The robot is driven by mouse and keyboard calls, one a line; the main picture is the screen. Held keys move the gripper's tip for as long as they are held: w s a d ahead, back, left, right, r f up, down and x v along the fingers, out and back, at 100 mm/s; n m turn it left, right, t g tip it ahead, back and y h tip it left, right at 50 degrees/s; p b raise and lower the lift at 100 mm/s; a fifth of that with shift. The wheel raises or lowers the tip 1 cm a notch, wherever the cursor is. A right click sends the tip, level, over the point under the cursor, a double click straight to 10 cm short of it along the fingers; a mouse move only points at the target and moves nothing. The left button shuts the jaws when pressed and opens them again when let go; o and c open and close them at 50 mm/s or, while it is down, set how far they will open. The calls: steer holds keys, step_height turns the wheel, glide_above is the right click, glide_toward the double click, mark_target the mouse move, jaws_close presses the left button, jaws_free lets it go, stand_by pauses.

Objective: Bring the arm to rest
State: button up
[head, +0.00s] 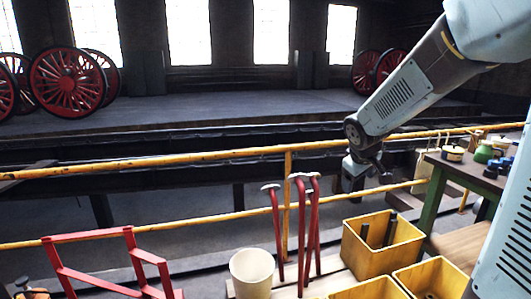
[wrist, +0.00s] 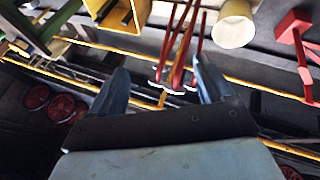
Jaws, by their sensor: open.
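My arm (head: 420,85) reaches in from the upper right of the head view and bends down at a joint near the yellow rail. My gripper shows in the wrist view (wrist: 160,88), with its two blue-grey fingers apart and nothing between them. In the head view its end is small and dark above the yellow bins, and the fingers are hard to make out there. Red-handled hammers (head: 301,215) stand upright to the left of the arm's end. They also show beyond the fingers in the wrist view (wrist: 178,50).
Yellow bins (head: 347,262) holding dark parts stand below the arm. A cream bucket (head: 252,272) and a red frame (head: 88,237) are to the left. A green-legged bench (head: 432,207) with small items is at right. Yellow rails (head: 150,162) cross in front of red wheels (head: 68,78).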

steer(key=s+a+r+m+y, duration=0.1)
steer(key=s+r+m, duration=0.2)
steer(key=s, duration=0.9)
steer(key=s+a+r+m+y, duration=0.1)
steer(key=s+r, duration=0.3)
steer(key=s, duration=0.9)
steer(key=shift+s+a+r+m, duration=0.2)
steer(key=shift+a+m, duration=0.35)
steer(key=shift+m, duration=0.35)
